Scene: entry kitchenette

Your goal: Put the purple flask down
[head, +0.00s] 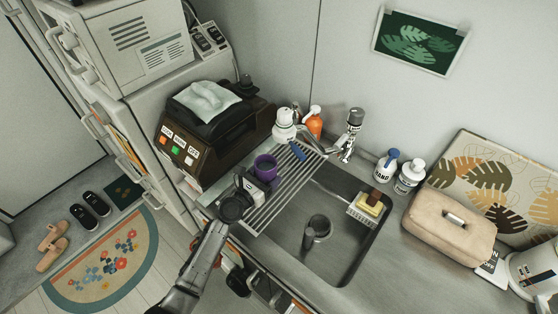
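The purple flask (265,165) is in the middle of the head view, upright as far as I can see, with its round dark opening facing up. It is at the left end of the metal drying rack (283,190) beside the sink. My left gripper (259,182) reaches it from the lower left and appears shut on its near side; the fingertips are largely hidden. I cannot tell whether the flask's base touches the rack or is a little above it. My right gripper is not in view.
A dark appliance with a cloth (207,98) on top stands behind left. The faucet (347,140), a white-topped bottle (285,122) and an orange bottle (314,124) are behind the rack. The sink (350,240) holds a dark mug (318,228). A beige bag (450,228) is at right.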

